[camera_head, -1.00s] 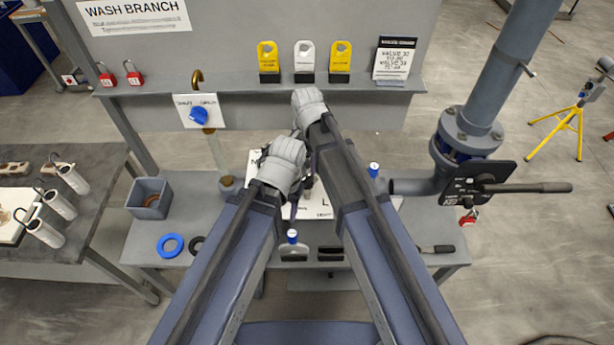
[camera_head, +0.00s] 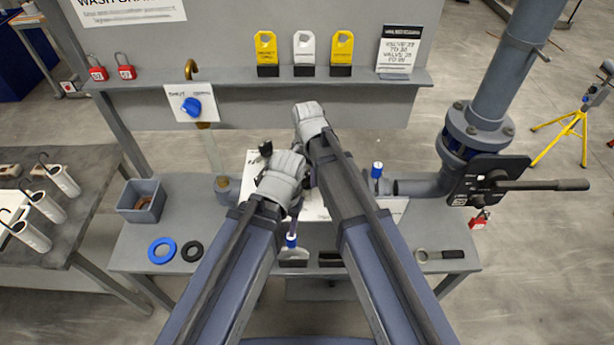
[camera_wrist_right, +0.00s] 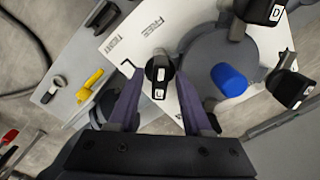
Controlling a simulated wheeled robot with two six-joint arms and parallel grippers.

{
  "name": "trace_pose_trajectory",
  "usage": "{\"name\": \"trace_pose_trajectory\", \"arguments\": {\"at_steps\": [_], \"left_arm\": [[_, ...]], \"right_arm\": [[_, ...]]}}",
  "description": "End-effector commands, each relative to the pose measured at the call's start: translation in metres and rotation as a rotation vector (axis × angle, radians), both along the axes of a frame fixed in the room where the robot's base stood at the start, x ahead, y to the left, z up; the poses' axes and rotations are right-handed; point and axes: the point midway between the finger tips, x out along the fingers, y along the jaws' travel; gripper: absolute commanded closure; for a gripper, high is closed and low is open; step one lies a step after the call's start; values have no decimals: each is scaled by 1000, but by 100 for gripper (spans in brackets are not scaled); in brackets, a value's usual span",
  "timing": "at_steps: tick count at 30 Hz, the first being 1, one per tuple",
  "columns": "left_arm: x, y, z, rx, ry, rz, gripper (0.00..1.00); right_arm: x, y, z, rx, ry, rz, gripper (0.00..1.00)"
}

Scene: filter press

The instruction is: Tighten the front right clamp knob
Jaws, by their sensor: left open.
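In the right wrist view, a black clamp knob (camera_wrist_right: 158,78) with a white mark stands between the two purple fingers of my right gripper (camera_wrist_right: 158,88). The fingers are apart, with a gap on each side of the knob. More black knobs show there, one at the top (camera_wrist_right: 264,10) and one at the right (camera_wrist_right: 290,90), around a grey round plate (camera_wrist_right: 252,52) with a blue cylinder (camera_wrist_right: 229,80). In the head view, the right gripper is mostly hidden behind its arm. My left gripper (camera_head: 296,206) is open, low over the bench. A black knob (camera_head: 265,148) shows beyond it.
A white printed sheet (camera_wrist_right: 125,40) lies under the knobs. A pipe with a valve lever (camera_head: 540,185) stands at the right.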

Motion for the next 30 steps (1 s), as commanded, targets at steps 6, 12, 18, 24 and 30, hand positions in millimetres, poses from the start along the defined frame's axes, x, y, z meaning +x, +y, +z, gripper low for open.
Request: {"name": "trace_pose_trajectory", "arguments": {"at_steps": [6, 12, 18, 24, 30], "left_arm": [[0, 0, 0, 0, 0, 0, 48], [0, 0, 0, 0, 0, 0, 48], [0, 0, 0, 0, 0, 0, 48], [0, 0, 0, 0, 0, 0, 48], [0, 0, 0, 0, 0, 0, 48]], "right_arm": [[0, 0, 0, 0, 0, 0, 77], [0, 0, 0, 0, 0, 0, 99], [0, 0, 0, 0, 0, 0, 100], [0, 0, 0, 0, 0, 2, 100], [0, 0, 0, 0, 0, 45, 100]]}}
